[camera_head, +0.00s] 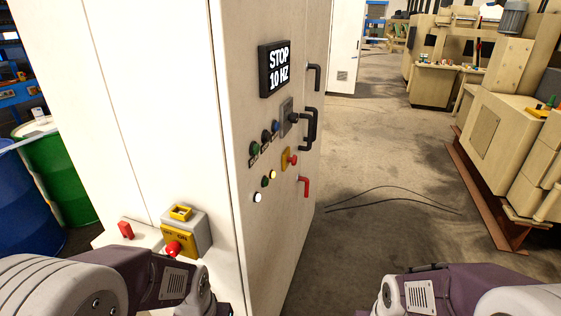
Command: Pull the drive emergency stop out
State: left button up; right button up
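A tall white cabinet (225,120) stands in front of me, with a display (275,69) reading "STOP 10 HZ". A red mushroom button (293,160) on a yellow plate (285,158) sits on its panel face. A second red button (173,248) is on a yellow and grey box (188,235) at the lower left, beside the cabinet. No label shows which is the drive emergency stop. I cannot tell whether either button is pressed in. Both my arms show at the bottom edge, well below the panel button; neither gripper is in view.
The panel also has a green button (254,148), a black rotary switch (294,117), black handles (309,127) and a red handle (304,186). Green (62,170) and blue drums stand at left. Beige machines (500,130) stand at right. The floor between is open, with a thin cable.

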aim_at(293, 160)
jog(key=i+l+z, duration=0.2)
jog(key=i+l, duration=0.25)
jog(key=i+l+z, duration=0.15)
jog(key=i+l, duration=0.2)
jog(key=i, duration=0.2)
